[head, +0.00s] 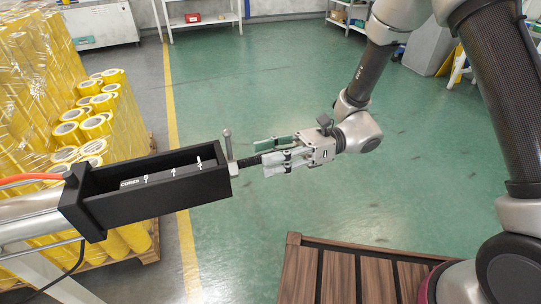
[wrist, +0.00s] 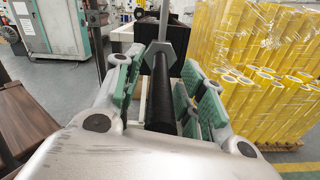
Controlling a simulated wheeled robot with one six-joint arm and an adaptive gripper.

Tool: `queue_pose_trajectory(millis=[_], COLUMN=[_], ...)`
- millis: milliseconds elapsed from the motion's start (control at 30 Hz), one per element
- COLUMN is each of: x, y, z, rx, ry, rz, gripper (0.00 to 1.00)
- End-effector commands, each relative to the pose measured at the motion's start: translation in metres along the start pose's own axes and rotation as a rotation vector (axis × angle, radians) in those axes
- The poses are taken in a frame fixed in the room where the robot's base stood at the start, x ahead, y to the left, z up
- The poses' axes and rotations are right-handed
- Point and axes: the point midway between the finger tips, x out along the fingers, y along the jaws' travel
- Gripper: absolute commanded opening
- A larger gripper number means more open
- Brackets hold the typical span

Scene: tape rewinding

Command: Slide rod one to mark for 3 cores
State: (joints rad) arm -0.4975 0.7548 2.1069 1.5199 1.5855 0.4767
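A black open-topped box (head: 150,203) carries white marks labelled CORES; the numbers are too small to read surely. At its right end is a grey collar (head: 232,166) with an upright pin (head: 228,145). The black rod (head: 252,160) sticks out to the right of the collar. My gripper (head: 261,154) is open around the rod. Its green pads stand on either side, with a gap visible at the left; right-side contact is unclear.
Shrink-wrapped yellow tape rolls (head: 95,110) on a pallet stand to the left, behind the box. A brown slatted surface (head: 335,275) lies at the bottom. Green floor (head: 300,90) is clear behind the arm.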

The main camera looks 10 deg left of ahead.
Motion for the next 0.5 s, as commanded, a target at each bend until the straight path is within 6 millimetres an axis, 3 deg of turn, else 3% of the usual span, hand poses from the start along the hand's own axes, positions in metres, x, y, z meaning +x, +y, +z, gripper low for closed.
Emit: queue_pose_trajectory(millis=[167,500], x=[-0.010,-0.083], y=[-0.001,-0.001], z=[0.000,0.000], rx=[-0.001,-0.002], ry=[0.000,-0.001], rz=[-0.002,-0.005], gripper=[0.40,0.40])
